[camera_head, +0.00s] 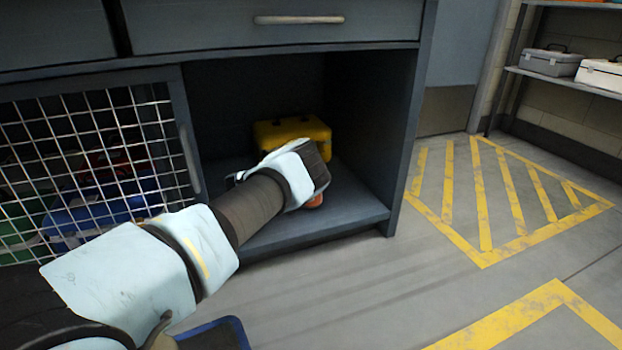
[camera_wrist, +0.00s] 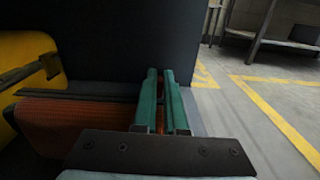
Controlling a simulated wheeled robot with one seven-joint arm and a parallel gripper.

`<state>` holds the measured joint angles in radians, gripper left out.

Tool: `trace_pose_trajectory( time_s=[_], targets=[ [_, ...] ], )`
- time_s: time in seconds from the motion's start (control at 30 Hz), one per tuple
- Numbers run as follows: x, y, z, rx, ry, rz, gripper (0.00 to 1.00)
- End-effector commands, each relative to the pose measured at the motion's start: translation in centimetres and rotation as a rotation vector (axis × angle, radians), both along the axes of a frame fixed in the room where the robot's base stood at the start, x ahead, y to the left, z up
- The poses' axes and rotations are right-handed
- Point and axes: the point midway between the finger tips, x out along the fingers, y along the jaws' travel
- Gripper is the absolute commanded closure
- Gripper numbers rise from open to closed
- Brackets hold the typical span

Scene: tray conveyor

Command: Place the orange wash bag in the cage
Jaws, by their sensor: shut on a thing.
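The orange wash bag (camera_wrist: 75,118) lies to the left of my gripper's fingers in the wrist view. Only a small orange part of it (camera_head: 315,201) shows below my gripper in the head view. My gripper (camera_wrist: 160,95) has its green fingers close together, with a thin orange strip between them. In the head view my gripper (camera_head: 318,180) is inside the open right compartment of the dark cabinet, low over its floor (camera_head: 330,222). My wrist hides most of the bag. A wire mesh panel (camera_head: 90,150) covers the left compartment, the cage-like part.
A yellow case (camera_head: 292,131) stands at the back of the open compartment, and shows beside the bag in the wrist view (camera_wrist: 25,75). Blue and green bins (camera_head: 85,215) sit behind the mesh. The compartment's right wall (camera_head: 375,120) is close. The floor to the right is free.

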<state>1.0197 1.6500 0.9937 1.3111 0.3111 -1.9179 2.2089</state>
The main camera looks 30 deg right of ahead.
Motion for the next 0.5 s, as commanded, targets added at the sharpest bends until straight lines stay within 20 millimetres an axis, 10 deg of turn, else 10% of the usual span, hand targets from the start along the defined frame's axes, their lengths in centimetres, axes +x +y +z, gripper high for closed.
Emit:
trace_pose_trajectory(
  time_s=[0.37,0.5],
  targets=[
    [0.03,-0.04,-0.32,-0.002,-0.002,0.000,1.00],
    [0.01,-0.02,-0.29,0.000,0.000,0.000,0.75]
  ],
)
